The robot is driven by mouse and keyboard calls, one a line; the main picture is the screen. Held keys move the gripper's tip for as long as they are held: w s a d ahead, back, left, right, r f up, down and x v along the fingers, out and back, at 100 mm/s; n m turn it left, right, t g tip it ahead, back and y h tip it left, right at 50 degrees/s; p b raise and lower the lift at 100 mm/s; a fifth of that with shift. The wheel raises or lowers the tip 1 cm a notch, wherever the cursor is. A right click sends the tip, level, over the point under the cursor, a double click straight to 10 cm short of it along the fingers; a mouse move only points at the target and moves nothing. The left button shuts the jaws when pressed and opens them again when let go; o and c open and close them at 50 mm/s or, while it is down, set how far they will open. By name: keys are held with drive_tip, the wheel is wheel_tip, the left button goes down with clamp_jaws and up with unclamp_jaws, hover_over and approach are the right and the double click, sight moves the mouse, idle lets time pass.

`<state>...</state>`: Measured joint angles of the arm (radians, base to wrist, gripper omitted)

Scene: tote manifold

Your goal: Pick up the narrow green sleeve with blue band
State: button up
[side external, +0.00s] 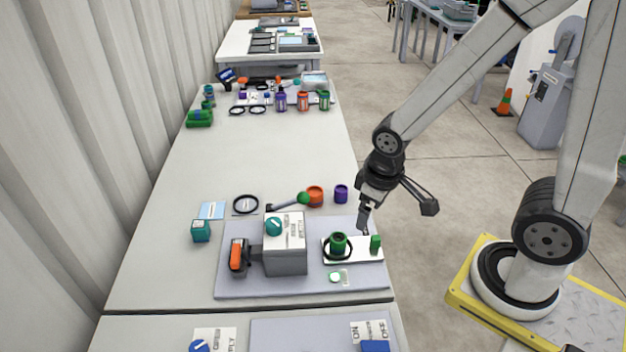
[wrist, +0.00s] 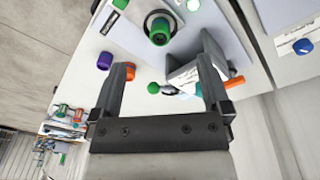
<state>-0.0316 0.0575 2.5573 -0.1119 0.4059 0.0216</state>
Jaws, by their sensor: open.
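A small narrow green piece (side external: 375,244) stands at the right end of a white plate (side external: 356,257); it looks like the narrow green sleeve, but I cannot make out a blue band. My gripper (side external: 397,219) is open and empty, above and apart from the narrow piece, near the table's right edge. The wrist view shows its spread fingers (wrist: 165,68).
A grey box (side external: 286,258) with a teal knob and an orange-handled part (side external: 238,256) stands left of the plate. Behind are an orange cup (side external: 315,196), a purple cylinder (side external: 341,194) and a green-ended rod (side external: 290,202). The table's middle is clear.

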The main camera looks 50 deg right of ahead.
drive_tip(key=s+d+f+n+g+h, duration=0.2)
drive_tip(key=s+f+n+g+h, duration=0.1)
drive_tip(key=s+f+n+g, duration=0.15)
drive_tip(key=n+t+h, duration=0.2)
drive_tip(key=n+t, duration=1.3)
drive_tip(key=n, duration=1)
approach(342, 244)
drive_tip(key=x, duration=0.4)
drive_tip(key=shift+f, duration=0.2)
drive_tip(key=shift+w, duration=0.15)
drive_tip(key=shift+x, duration=1.25)
drive_tip(key=shift+d, duration=0.1)
drive_tip(key=shift+x, duration=2.55)
